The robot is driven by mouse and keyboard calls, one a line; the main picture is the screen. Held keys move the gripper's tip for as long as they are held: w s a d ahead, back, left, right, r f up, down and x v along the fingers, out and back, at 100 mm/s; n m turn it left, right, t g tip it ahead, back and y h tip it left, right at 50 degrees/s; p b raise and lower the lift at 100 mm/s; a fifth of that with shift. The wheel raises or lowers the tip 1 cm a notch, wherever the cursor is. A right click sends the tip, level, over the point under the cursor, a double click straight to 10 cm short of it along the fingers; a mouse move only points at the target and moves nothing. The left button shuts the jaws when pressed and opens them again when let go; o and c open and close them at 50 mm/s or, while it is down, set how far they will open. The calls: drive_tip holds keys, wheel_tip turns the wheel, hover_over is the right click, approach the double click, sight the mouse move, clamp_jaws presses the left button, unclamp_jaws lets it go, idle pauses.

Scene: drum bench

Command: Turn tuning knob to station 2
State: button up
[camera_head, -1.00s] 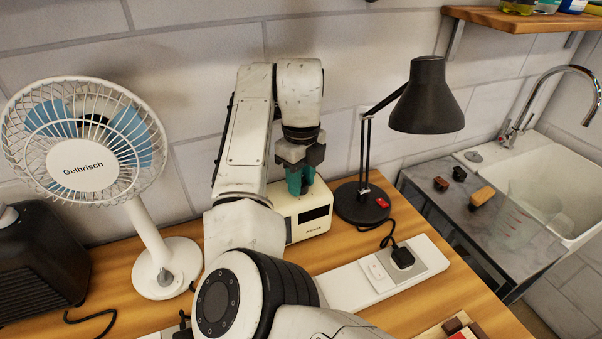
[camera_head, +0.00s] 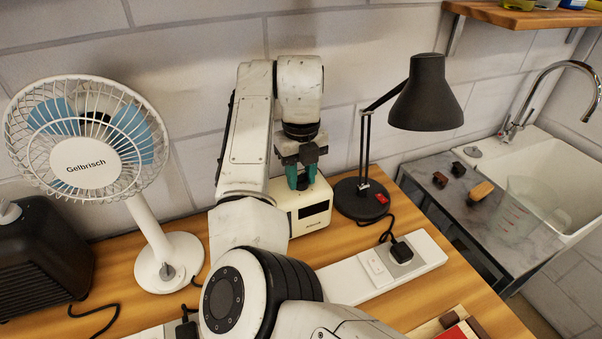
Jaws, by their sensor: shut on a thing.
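A small cream radio (camera_head: 312,216) with a dark display window stands on the wooden bench against the wall, partly behind my arm. My gripper (camera_head: 301,184) points straight down onto the radio's top, its teal fingers close together. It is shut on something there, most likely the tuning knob. The knob itself is hidden between the fingers, and I cannot read any station mark or the display.
A black desk lamp (camera_head: 427,95) stands just right of the radio, a white fan (camera_head: 84,150) to the left. A white power strip (camera_head: 370,278) with a black plug lies in front. A sink (camera_head: 560,180) is at the far right.

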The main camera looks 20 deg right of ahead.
sight(301, 175)
drive_tip(key=o, duration=1)
drive_tip(key=shift+o, duration=0.2)
drive_tip(key=shift+r, duration=0.1)
wheel_tip(301, 175, up, 11)
drive_tip(key=shift+f, duration=0.2)
